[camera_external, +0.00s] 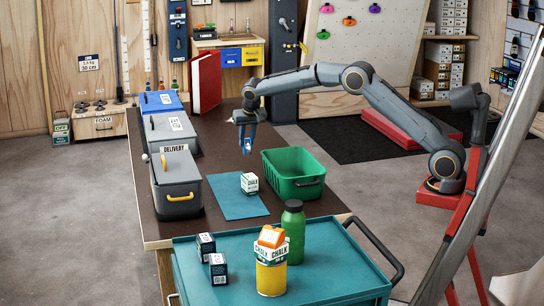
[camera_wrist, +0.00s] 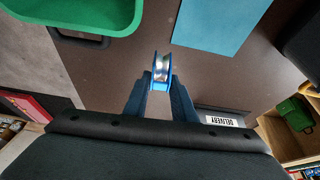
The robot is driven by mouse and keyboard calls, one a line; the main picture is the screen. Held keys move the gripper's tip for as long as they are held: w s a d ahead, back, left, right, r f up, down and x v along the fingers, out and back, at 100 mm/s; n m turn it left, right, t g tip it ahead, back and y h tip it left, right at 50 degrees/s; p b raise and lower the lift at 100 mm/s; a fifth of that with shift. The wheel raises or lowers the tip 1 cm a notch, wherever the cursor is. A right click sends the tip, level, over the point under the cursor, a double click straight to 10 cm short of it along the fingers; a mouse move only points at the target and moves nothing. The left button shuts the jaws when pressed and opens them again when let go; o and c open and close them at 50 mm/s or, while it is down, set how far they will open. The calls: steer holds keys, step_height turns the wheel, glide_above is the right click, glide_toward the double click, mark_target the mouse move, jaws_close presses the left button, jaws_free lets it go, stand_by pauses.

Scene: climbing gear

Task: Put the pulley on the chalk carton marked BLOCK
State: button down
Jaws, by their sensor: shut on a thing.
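My gripper (camera_external: 246,122) is shut on a blue pulley (camera_external: 247,145) and holds it in the air above the dark table, behind the blue mat. In the wrist view, the pulley (camera_wrist: 162,68) shows a silver wheel between blue side plates, pinched by the fingertips (camera_wrist: 160,85). A small white carton lettered CHALK (camera_external: 250,184) stands on the blue mat (camera_external: 232,204), below and in front of the pulley and apart from it. Its smaller print is too small to read. Two dark cartons (camera_external: 206,245) (camera_external: 218,268) stand on the teal cart; I cannot read the word BLOCK on any carton.
A green bin (camera_external: 293,187) stands right of the mat. A grey DELIVERY box (camera_external: 176,190) and other lidded boxes line the table's left side.

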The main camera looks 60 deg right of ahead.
steer(key=s+a+r+p, duration=0.4)
steer(key=s+a+r, duration=0.1)
steer(key=a, duration=0.3)
steer(key=s+a+r+p, duration=0.4)
steer(key=s+a+r, duration=0.1)
steer(key=a, duration=0.3)
steer(key=p, duration=0.2)
glide_above(250, 176)
step_height(250, 176, down, 6)
steer(key=shift+m, duration=0.3)
steer(key=shift+w+a+f+p, duration=0.1)
steer(key=shift+f+p, duration=0.55)
steer(key=shift+f, duration=1.55)
steer(key=shift+f, duration=0.2)
steer(key=c, duration=1.5)
jaws_free()
